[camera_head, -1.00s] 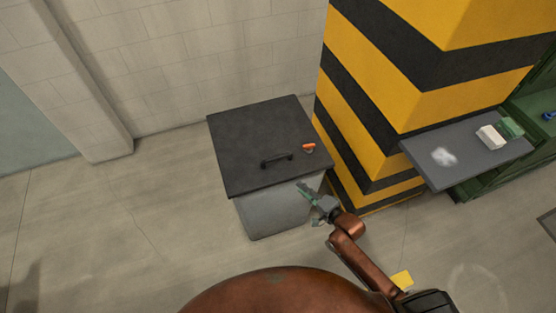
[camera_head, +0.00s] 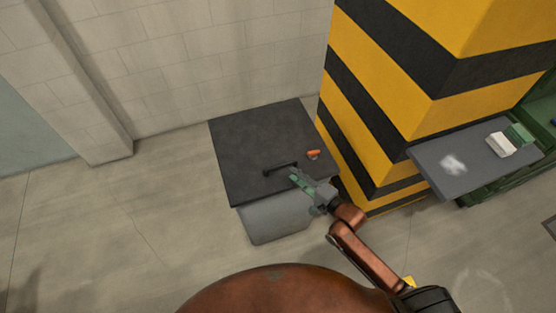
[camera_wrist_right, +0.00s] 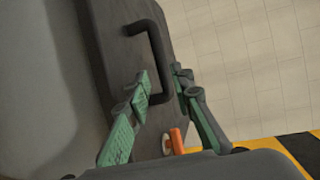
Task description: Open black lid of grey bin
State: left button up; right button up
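The grey bin (camera_head: 275,219) stands on the floor by the wall. Its black lid (camera_head: 245,148) lies flat and shut on top. A black bar handle (camera_head: 281,169) sits near the lid's front edge. My right gripper (camera_head: 296,178) is over the front edge of the lid, close to the handle's right end. In the right wrist view, my right gripper (camera_wrist_right: 160,80) has its green fingers apart, with the lower end of the handle (camera_wrist_right: 157,45) seen between the tips. I cannot tell whether they touch it. My left gripper is not in view.
A yellow-and-black striped pillar (camera_head: 400,120) stands right of the bin. A grey shelf (camera_head: 455,180) juts out further right, with a white box (camera_head: 500,144) on it. Floor left of the bin is clear.

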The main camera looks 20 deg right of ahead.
aim_at(283, 166)
jog(key=shift+w+f, duration=0.1)
jog(key=shift+w, duration=0.1)
jog(key=shift+w+a, duration=0.15)
jog(key=shift+w, duration=0.15)
jog(key=b+x, duration=0.1)
jog(key=x, duration=0.4)
jog(key=shift+w+a, duration=0.2)
jog(key=shift+a, duration=0.1)
jog(key=shift+w+a+f+b, duration=0.15)
jog(key=shift+w+a+b, duration=0.2)
jog(key=shift+w, duration=0.25)
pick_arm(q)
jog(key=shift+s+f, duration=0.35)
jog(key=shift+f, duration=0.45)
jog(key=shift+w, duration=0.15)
pick_arm(e)
grip_shut()
